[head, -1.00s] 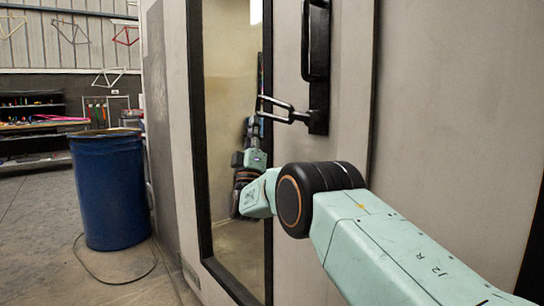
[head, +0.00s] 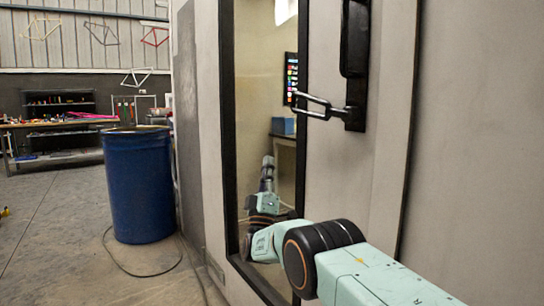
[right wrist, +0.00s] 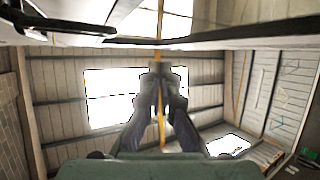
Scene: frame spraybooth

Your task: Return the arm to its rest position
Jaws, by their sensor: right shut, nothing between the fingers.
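My right arm comes in from the lower right in the head view, in front of the spray booth's pale door (head: 388,130). Its teal and black wrist is bent, and the small grey right gripper (head: 267,165) points up in front of the door's tall black-framed window. The gripper is shut and empty, below and left of the black door handle (head: 356,40) and its latch arm (head: 322,106), apart from both. In the right wrist view the shut fingers (right wrist: 158,75) show against the roof. My left gripper is not in view.
A blue drum (head: 139,185) stands left of the booth, with a cable on the floor beside it. A workbench (head: 50,125) and hanging bicycle frames are farther back. Through the window show a screen (head: 290,78) and a blue box (head: 283,126). Floor at the left is open.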

